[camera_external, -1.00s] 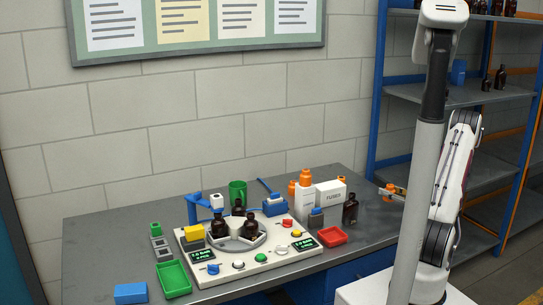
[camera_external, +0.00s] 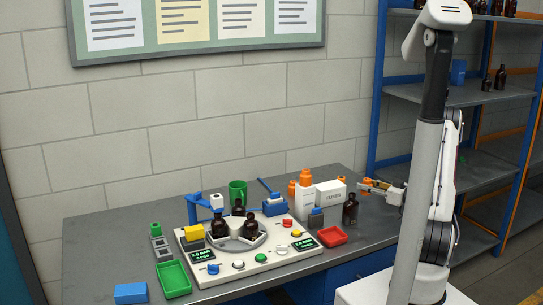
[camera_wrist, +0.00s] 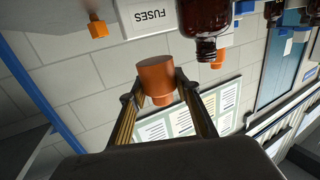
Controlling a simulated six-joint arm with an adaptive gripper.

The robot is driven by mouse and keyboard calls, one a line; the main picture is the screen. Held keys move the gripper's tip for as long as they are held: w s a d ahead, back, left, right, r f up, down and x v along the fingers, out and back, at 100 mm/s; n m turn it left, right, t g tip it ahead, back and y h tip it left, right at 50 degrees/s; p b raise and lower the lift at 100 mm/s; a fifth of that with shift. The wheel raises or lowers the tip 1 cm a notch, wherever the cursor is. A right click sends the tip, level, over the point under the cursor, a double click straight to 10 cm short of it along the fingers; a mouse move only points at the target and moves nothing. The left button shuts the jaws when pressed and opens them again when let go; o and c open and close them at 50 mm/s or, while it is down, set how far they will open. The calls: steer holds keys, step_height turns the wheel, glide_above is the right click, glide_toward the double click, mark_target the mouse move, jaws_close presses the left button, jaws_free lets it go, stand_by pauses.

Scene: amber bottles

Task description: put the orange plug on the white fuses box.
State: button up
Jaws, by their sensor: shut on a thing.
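My gripper (camera_external: 367,186) is shut on the orange plug (camera_wrist: 156,76), a short stepped cylinder held between the two fingertips in the wrist view. In the external view my gripper is just right of the white fuses box (camera_external: 330,190), above the back right of the table and apart from the box. The box is white with dark FUSES lettering. It also shows upside down at the top of the wrist view (camera_wrist: 146,18). The plug is small and hard to separate from the fingers in the external view.
An amber bottle (camera_external: 350,210) stands in front of the box, close to my gripper. A red tray (camera_external: 333,235) lies in front. A blue-framed shelf (camera_external: 455,95) stands at the right.

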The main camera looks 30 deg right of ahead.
steer(key=w+a+r+n+g+y, duration=0.1)
steer(key=w+a+r+y, duration=0.15)
steer(key=w, duration=0.35)
steer(key=w+a+r+n+g+y, duration=0.1)
steer(key=w+a+r+n, duration=0.1)
steer(key=w+a, duration=0.25)
step_height(320, 180, up, 3)
glide_above(330, 185)
steer(key=shift+m, duration=0.3)
steer(key=shift+f, duration=3.05)
steer(key=shift+f, duration=0.1)
steer(key=shift+a+f, duration=0.1)
steer(key=shift+f, duration=1.65)
steer(key=shift+f, duration=0.15)
